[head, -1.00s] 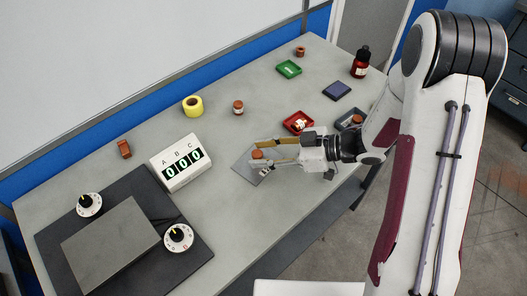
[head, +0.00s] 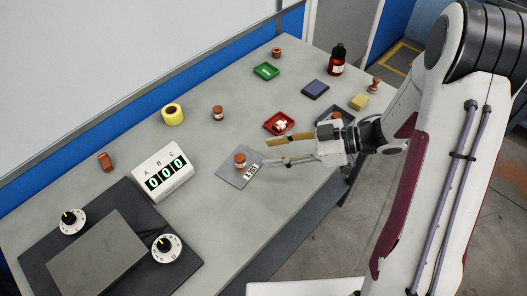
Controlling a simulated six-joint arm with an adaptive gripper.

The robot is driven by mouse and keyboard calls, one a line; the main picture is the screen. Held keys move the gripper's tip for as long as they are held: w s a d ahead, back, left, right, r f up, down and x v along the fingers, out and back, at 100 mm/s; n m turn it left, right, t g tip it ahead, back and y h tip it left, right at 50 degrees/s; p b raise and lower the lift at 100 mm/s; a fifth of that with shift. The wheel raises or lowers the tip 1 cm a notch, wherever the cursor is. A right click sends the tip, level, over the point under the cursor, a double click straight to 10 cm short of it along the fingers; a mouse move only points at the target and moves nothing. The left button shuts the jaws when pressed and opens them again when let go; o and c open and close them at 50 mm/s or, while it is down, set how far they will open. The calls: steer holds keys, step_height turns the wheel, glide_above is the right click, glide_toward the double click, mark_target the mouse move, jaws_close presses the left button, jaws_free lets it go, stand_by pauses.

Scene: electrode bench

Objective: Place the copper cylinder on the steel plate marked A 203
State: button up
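The copper cylinder (head: 240,161) stands upright on the steel plate (head: 228,178), toward the plate's far side. A white label with dark characters, too small to read surely, shows on the plate's right part. My gripper (head: 264,151) is open and empty. Its two fingers are spread, with the tips just right of the cylinder and apart from it in the picture. One finger has a tan face, the other looks grey.
A brown-topped jar (head: 217,113) and yellow roll (head: 173,115) stand behind. A red tray (head: 279,124) with contents lies close behind my gripper. The bench in front of the plate is clear.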

steer(key=shift+v, duration=1.85)
steer(key=w+d+r+m+t+h, duration=0.25)
steer(key=w+r+t+h, duration=0.2)
steer(key=w, duration=0.35)
steer(key=d+r+m+t+h, duration=0.5)
steer(key=d+r+m+h, duration=0.3)
steer(key=d+r, duration=0.5)
steer(key=s+a+f+m+g, duration=0.1)
steer(key=s+a+m+g, duration=0.1)
steer(key=s, duration=1.1)
steer(key=s+a+f+m+g, duration=0.1)
steer(key=s+a+m+g, duration=0.2)
steer(key=s, duration=1.1)
steer(key=shift+a+m+g+h, duration=0.35)
steer(key=shift+a+g, duration=0.1)
steer(key=shift+a, duration=0.4)
